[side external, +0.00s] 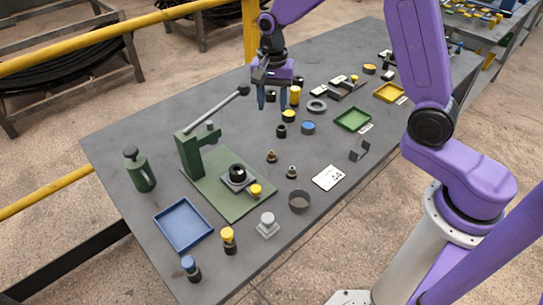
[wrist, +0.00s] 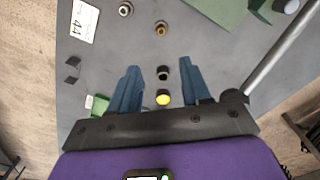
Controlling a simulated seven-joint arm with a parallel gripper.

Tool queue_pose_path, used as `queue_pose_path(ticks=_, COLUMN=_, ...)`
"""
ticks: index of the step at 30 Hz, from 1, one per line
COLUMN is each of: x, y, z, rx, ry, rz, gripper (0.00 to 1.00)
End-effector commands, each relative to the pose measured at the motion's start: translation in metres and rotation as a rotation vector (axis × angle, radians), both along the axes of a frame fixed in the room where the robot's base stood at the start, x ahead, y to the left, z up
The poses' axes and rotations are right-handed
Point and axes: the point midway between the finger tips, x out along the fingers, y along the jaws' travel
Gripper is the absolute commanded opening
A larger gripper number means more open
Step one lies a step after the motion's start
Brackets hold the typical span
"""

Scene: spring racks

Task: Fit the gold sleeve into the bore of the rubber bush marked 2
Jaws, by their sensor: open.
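My gripper (side external: 272,106) is open and empty, with blue fingers pointing down above the table; it also shows in the wrist view (wrist: 162,70). Between and beyond its fingers, the wrist view has a small black bush (wrist: 163,74) and a yellow-topped black piece (wrist: 163,98). They stand to the gripper's right in the side view, the black bush (side external: 281,131) nearer the camera than the yellow-topped piece (side external: 289,116). A small gold-brown sleeve-like part (side external: 271,156) stands on the table, also in the wrist view (wrist: 161,28). I cannot read a 2 on any bush.
A green lever press (side external: 190,155) stands on a green plate, with a black round piece (side external: 237,171) in its block. A blue tray (side external: 183,225), green tray (side external: 353,118) and yellow tray (side external: 389,92) lie around. A paler small fitting (side external: 291,172) stands near the gold-brown one.

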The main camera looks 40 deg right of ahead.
Motion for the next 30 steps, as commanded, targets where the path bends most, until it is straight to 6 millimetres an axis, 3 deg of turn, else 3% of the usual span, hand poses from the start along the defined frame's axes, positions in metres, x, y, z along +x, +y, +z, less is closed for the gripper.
queue_pose_path(ticks=18, x=-0.001, y=0.000, z=-0.103, rx=-0.001, ry=0.004, rz=-0.001, gripper=0.47)
queue_pose_path(ticks=30, x=0.001, y=0.000, z=-0.132, rx=0.000, ry=0.002, rz=-0.001, gripper=0.47)
